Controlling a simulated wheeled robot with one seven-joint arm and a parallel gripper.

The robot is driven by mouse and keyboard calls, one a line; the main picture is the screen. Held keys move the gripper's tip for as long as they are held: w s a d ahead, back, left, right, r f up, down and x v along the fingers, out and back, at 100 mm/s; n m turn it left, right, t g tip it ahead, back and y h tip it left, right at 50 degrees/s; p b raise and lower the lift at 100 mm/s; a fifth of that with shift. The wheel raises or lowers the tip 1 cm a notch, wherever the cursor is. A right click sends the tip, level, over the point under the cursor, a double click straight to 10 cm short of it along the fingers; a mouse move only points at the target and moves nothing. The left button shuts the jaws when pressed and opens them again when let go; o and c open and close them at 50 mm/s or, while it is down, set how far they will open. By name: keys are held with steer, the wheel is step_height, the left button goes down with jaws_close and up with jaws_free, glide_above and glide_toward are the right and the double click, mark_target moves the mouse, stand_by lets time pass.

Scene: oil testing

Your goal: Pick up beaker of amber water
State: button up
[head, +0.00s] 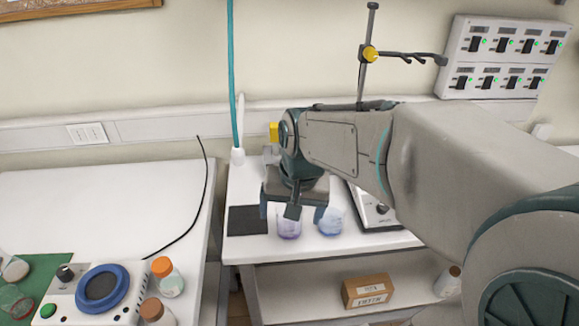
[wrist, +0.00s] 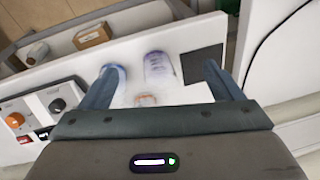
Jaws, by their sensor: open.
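My gripper (head: 292,211) is open and points down over the white table. In the wrist view its two fingers (wrist: 162,70) are spread wide with nothing held. A small glass vessel with an orange-amber tint (wrist: 147,99) shows low between the fingers, partly cut off by the gripper body. It looks like the beaker of amber water; I cannot make it out in the head view, where my arm covers that part of the table. A beaker with purple liquid (head: 289,224) and one with blue liquid (head: 331,221) stand nearby. The purple one (wrist: 158,66) also lies between the fingers in the wrist view.
A black mat (head: 247,221) lies left of the beakers. A hotplate device (head: 374,212) stands to the right. A retort stand (head: 366,60) rises behind. A cardboard box (head: 368,291) sits on the lower shelf. The left table (head: 90,205) has bare room.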

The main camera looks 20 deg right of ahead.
steer(key=w+d+f+m+g+h, duration=0.2)
steer(key=w+d+f+m, duration=0.1)
steer(key=w+d+m, duration=0.45)
steer(key=w+d+f+m+g+h, duration=0.15)
steer(key=w+d+f+m, duration=0.3)
steer(key=w+m, duration=0.5)
steer(key=shift+n+h, duration=0.5)
steer(key=shift+h, duration=0.15)
steer(key=shift+w+d+f+p, duration=0.2)
steer(key=shift+w+f, duration=0.2)
steer(key=shift+f, duration=0.65)
steer(key=shift+w+d+f+p, duration=0.15)
steer(key=shift+w+f, duration=0.25)
steer(key=shift+f, duration=0.65)
steer(key=shift+w+d+f+p, duration=0.2)
steer(key=shift+w+f, duration=0.2)
steer(key=shift+f, duration=0.65)
steer(key=c, duration=1.2)
